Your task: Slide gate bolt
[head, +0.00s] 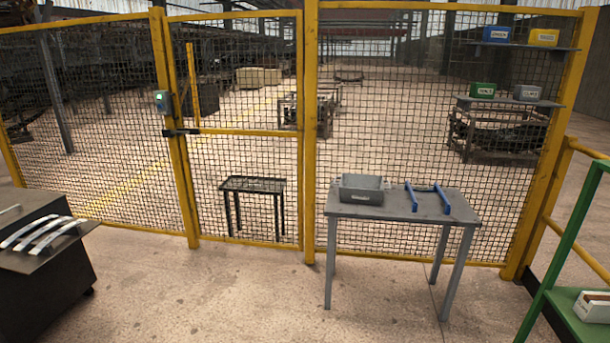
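The gate (240,131) is a yellow-framed mesh panel in the yellow fence, left of centre in the head view. It stands in line with the fence and looks closed. A dark bolt (181,132) lies level at the gate's left edge, about mid-height, across the yellow post and the gate frame. It is small, so I cannot tell how far it reaches into its keeper. Neither of my grippers is in view.
A grey table (400,207) with a grey bin (361,188) and a blue-handled frame (428,197) stands right of the gate. A dark cabinet (50,262) with curved metal strips is at left. A green rack (565,310) is at right. Floor before the gate is clear.

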